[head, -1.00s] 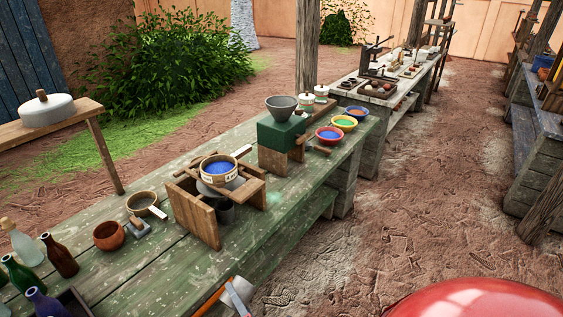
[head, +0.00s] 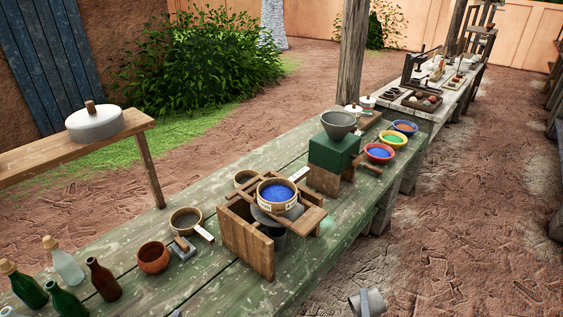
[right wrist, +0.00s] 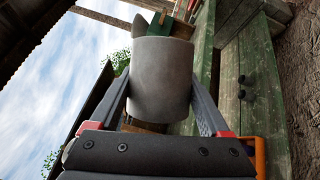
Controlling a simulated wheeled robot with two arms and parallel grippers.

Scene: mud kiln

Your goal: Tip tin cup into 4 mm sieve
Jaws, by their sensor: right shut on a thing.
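The grey tin cup (head: 368,303) shows at the bottom edge of the head view, low in front of the bench. In the right wrist view the cup (right wrist: 162,78) sits between the two fingers of my right gripper (right wrist: 162,100), which is shut on it. What is in the cup is hidden. A round wood-rimmed sieve (head: 260,193) with blue material (head: 277,194) in it rests on a wooden stand (head: 246,240), up and left of the cup and well apart from it. I cannot read its mesh size. My left gripper is not in view.
Another round sieve (head: 185,220) and a clay bowl (head: 153,257) lie left of the stand, with several bottles (head: 66,262) beyond. The bench's front strip (head: 300,280) is clear.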

